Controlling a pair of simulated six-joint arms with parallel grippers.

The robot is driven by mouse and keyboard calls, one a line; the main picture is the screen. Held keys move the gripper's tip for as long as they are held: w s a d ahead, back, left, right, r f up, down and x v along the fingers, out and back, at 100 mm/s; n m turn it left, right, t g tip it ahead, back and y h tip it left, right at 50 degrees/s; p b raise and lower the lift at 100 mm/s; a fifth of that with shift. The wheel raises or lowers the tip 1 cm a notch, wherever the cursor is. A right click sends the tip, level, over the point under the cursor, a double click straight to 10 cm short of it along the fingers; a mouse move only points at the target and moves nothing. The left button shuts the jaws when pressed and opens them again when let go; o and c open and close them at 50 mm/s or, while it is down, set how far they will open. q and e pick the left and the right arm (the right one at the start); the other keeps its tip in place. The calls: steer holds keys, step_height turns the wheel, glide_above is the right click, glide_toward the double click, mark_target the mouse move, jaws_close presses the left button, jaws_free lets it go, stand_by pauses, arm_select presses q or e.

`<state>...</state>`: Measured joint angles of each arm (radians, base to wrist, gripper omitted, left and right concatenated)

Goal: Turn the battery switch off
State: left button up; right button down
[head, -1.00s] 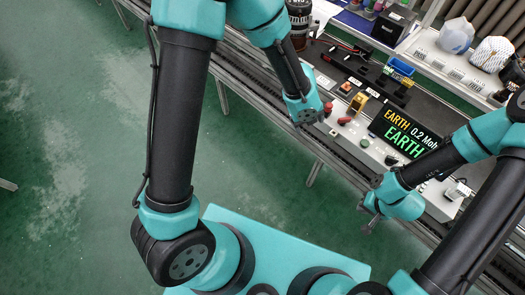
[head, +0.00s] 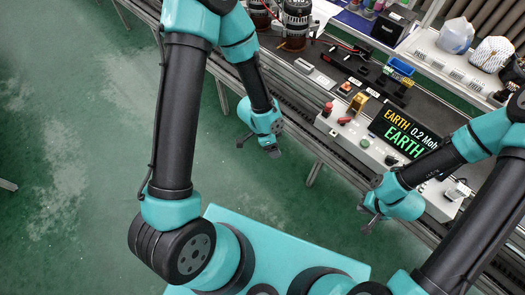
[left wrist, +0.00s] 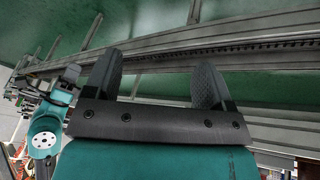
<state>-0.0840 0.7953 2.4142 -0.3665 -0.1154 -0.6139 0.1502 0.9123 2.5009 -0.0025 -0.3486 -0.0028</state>
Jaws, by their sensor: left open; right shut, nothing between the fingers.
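The white control panel (head: 349,137) at the bench's front edge carries a red knob (head: 327,108), a smaller red-topped control (head: 345,120) and a lit display (head: 404,130) reading EARTH. Which control is the battery switch, and its setting, I cannot tell. My left gripper (head: 257,147) is open and empty, left of the panel and apart from it. In the left wrist view its two fingers (left wrist: 155,82) stand wide apart with nothing between them. My right gripper (head: 367,226) is shut and empty, in front of the panel's right part.
A metal rail (head: 318,153) runs along the bench front, with green floor (head: 90,130) before it. Behind the panel are a blue bin (head: 400,67), a black box (head: 389,28) and a dark cylindrical unit (head: 296,24). A pale jug (head: 456,36) stands at the back right.

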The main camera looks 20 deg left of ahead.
arm_select(q)
steer(key=s+a+f+n, duration=0.2)
steer(key=n, duration=0.1)
steer(key=a+f+n, duration=0.1)
steer(key=n, duration=0.1)
steer(key=shift+s+a, duration=0.1)
steer(key=shift+s, duration=0.3)
